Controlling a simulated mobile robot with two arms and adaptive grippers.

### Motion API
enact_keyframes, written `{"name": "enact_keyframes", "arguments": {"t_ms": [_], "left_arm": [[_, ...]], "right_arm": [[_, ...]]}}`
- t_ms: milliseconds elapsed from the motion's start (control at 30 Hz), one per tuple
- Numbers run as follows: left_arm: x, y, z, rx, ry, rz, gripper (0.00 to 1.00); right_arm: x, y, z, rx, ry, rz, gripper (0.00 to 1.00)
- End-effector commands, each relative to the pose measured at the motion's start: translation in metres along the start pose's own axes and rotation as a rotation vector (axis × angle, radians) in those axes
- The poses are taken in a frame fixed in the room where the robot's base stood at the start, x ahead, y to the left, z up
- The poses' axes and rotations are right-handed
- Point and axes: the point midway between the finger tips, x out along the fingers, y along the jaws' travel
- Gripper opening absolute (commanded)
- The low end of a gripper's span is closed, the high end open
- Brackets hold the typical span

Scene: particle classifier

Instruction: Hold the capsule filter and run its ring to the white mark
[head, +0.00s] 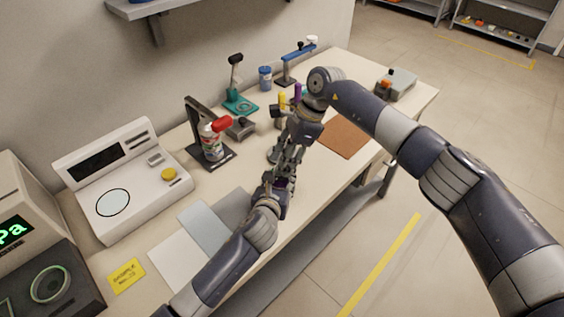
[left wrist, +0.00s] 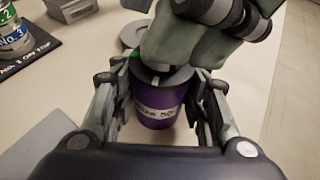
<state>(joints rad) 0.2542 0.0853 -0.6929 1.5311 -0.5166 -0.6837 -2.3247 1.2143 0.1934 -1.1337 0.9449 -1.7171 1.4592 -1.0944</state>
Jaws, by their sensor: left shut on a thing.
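The capsule filter (left wrist: 160,107) is a purple cylinder with a white label and a dark grey ring (left wrist: 165,77) at its top, seen in the left wrist view. A bit of green shows beside the ring. My left gripper (head: 274,186) is shut on the purple body, with a finger at each side. My right gripper (head: 291,155) comes down from above, and its fingers are at the ring in the left wrist view. Whether they clamp it cannot be told. In the head view both grippers mostly hide the filter.
Grey sheets (head: 203,229) lie nearer. A brown mat (head: 342,138) lies to the right. Labelled cans (left wrist: 12,35) show in the left wrist view.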

Motion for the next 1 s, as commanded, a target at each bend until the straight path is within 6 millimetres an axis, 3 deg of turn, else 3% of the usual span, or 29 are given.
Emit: {"name": "enact_keyframes", "arguments": {"t_ms": [133,433,567,600,1000], "left_arm": [[0.0001,0.0003,-0.0008,0.000,0.002,0.001,0.00],[0.0002,0.0003,-0.0008,0.000,0.001,0.001,0.00],[0.0002,0.0003,-0.0008,0.000,0.001,0.001,0.00],[0.0002,0.0004,-0.0008,0.000,0.001,0.001,0.00],[0.0004,0.0010,-0.0008,0.000,0.002,0.002,0.00]], "right_arm": [[0.0103,-0.0001,-0.0002,-0.001,0.001,-0.001,0.36],[0.0122,0.0000,-0.0004,-0.001,0.001,-0.001,0.36],[0.0121,0.0001,-0.0004,0.000,0.001,0.000,0.07],[0.0121,0.0002,-0.0003,0.000,0.001,0.000,0.04],[0.0122,0.0013,-0.0009,0.063,0.004,-0.025,0.04]]}}
